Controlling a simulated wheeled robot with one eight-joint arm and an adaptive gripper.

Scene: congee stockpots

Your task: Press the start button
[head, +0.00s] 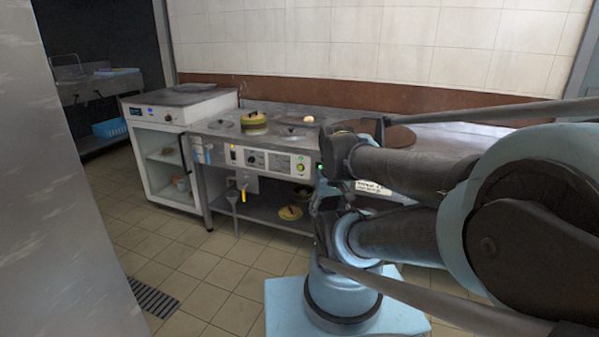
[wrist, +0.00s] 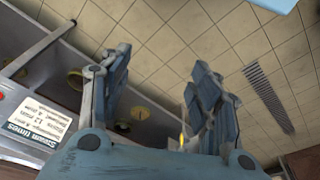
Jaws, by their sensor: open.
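A control panel (head: 268,160) on the front of the steel cooking counter carries a dark knob, small displays and a round green button (head: 301,168) near its right end. I cannot read which one is marked start. My gripper (wrist: 160,92) shows in the wrist view with its two blue-grey fingers spread apart and nothing between them. It hangs over the tiled floor in front of the counter. In the head view my arm's links cover the area right of the panel, and I cannot make out the fingertips there.
The counter (head: 215,128) bears a stack of steamers (head: 254,122) and lids. A white cabinet (head: 165,150) stands left of it. A "Steam times" label (wrist: 30,120) shows in the wrist view. The tiled floor in front is clear.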

